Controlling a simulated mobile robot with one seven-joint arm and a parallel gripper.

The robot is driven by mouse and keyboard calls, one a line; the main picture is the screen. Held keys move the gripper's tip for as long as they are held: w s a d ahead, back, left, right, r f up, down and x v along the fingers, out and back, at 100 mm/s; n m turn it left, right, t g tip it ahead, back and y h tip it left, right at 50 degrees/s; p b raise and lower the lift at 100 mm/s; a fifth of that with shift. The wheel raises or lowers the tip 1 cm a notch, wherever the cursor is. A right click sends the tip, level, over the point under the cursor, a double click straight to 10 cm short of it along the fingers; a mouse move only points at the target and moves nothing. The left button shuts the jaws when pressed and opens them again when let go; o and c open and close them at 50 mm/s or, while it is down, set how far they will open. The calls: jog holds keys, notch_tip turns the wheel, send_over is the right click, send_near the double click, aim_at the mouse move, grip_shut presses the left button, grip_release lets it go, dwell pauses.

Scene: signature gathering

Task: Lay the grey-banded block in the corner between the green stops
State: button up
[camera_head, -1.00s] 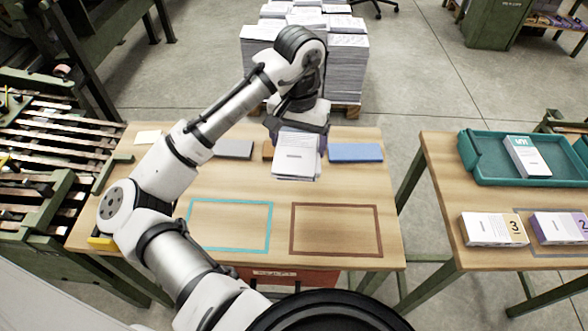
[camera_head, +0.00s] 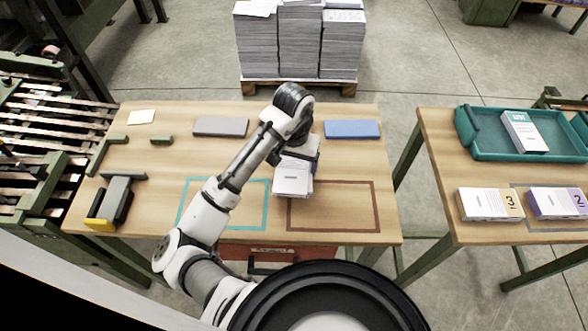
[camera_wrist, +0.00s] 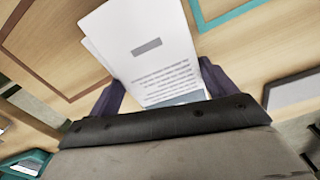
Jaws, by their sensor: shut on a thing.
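My gripper (camera_head: 297,166) is shut on a white block (camera_head: 292,181) with printed text and a grey bar on its cover. The wrist view shows the block (camera_wrist: 150,45) between my two dark fingers (camera_wrist: 165,92). In the head view it overlaps the left end of the brown outline; its height above the table is hard to tell.
A turquoise outline (camera_head: 183,203) and a brown outline (camera_head: 377,205) mark the table front. A grey slab (camera_head: 220,126), a blue slab (camera_head: 352,129) and a pale pad (camera_head: 141,117) lie at the back. A dark tool with a yellow end (camera_head: 110,205) sits front left.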

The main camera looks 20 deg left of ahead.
jog(key=shift+f, duration=1.45)
jog(key=shift+f, duration=0.15)
jog(key=o, duration=1.1)
notch_tip(320, 180, up, 12)
jog(key=shift+r, duration=0.15)
